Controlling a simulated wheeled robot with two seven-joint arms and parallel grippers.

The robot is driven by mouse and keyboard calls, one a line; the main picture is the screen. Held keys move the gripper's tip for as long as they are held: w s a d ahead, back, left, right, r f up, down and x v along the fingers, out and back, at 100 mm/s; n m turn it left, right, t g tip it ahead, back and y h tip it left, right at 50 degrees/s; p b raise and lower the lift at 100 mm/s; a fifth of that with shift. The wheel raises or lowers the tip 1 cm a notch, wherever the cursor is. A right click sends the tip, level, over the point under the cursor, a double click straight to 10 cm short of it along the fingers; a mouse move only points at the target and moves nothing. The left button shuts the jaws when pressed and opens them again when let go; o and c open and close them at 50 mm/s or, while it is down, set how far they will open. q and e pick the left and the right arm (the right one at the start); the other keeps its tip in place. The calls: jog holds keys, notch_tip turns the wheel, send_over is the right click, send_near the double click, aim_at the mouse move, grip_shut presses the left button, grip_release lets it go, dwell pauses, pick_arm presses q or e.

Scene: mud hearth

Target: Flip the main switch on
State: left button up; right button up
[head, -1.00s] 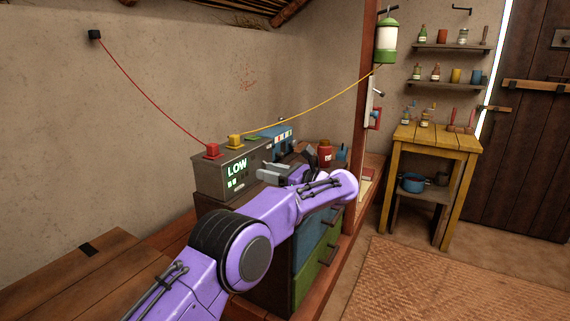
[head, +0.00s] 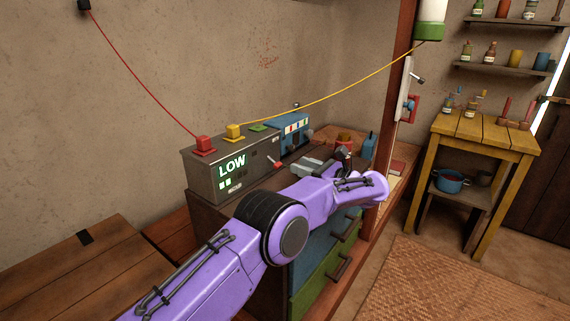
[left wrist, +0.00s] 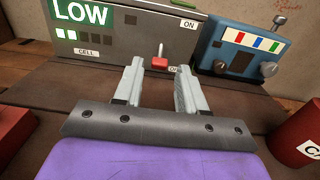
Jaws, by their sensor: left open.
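The main switch (head: 276,163) is a small lever with a red tip on the front of a grey metal box (head: 215,185). In the left wrist view the red tip (left wrist: 159,63) hangs low, by the partly hidden OFF label; the ON label is higher up. The box shows a green LOW display (left wrist: 80,12). My left gripper (head: 296,165) is open in front of the box. In the left wrist view its two fingers (left wrist: 158,80) point at the box, with the red tip seen between them; contact is not clear. My right gripper is not in view.
A blue box with knobs (left wrist: 245,50) stands right of the grey box. A red jar (left wrist: 302,138) is close on the right of my gripper, and a red block (left wrist: 14,130) on the left. Red and yellow wires rise from the grey box. A yellow table (head: 485,135) stands farther right.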

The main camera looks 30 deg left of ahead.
aim_at(280, 165)
pick_arm(q)
jog(key=f, duration=0.3)
jog(key=shift+w, duration=0.2)
jog(key=a, duration=0.2)
jog(key=a+p, duration=0.1)
jog(key=a, duration=0.2)
jog(key=a+p, duration=0.1)
jog(key=a, duration=0.1)
jog(key=shift+w+a+r, duration=0.15)
jog(key=shift+w+a, duration=0.05)
jog(key=shift+w, duration=0.1)
grip_shut()
